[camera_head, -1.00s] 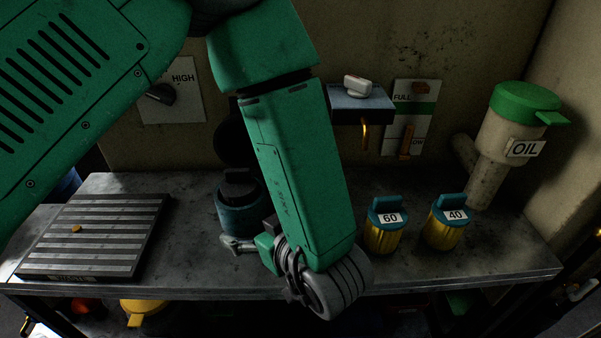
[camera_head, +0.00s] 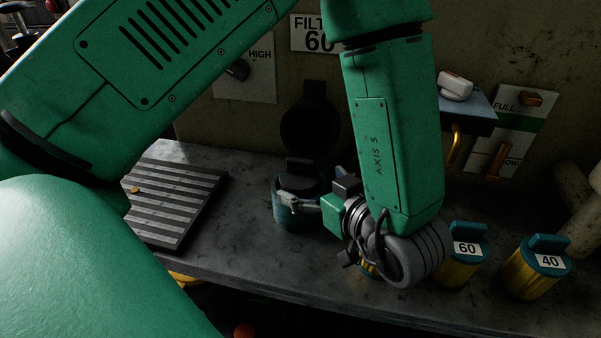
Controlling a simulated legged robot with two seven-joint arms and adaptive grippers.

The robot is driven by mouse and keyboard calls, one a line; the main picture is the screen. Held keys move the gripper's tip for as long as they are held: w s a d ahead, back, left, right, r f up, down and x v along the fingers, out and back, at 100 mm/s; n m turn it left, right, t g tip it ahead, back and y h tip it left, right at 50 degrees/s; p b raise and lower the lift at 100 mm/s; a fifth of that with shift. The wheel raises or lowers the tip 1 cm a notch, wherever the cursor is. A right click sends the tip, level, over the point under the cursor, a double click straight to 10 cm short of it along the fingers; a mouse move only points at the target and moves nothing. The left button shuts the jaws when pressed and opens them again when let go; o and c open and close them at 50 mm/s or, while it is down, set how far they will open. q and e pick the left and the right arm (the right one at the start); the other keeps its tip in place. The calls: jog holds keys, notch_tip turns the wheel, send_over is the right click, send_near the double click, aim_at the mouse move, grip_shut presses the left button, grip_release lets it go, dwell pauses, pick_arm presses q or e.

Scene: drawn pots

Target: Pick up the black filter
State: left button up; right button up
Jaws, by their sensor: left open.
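The black filter (camera_head: 303,172) sits in a round teal housing (camera_head: 290,213) on the bench, with its raised handle on top. A round black lid (camera_head: 310,127) stands open behind it. My left gripper (camera_head: 286,198) reaches in from the right, its grey fingers open at the front of the housing, close to the filter. Whether the fingers touch anything cannot be told. My left arm hides part of the bench to the right. My right gripper is not in view.
Gold canisters with teal caps, marked 60 (camera_head: 460,265) and 40 (camera_head: 537,268), stand at the right. Another gold piece (camera_head: 369,270) is partly hidden under my wrist. A striped black tray (camera_head: 175,203) lies at the left. A blue shelf (camera_head: 478,112) juts from the wall.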

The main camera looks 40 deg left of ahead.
aim_at(301, 177)
pick_arm(q)
jog(key=shift+b+x, duration=0.45)
jog(key=shift+x, duration=2.1)
jog(key=c, duration=1.5)
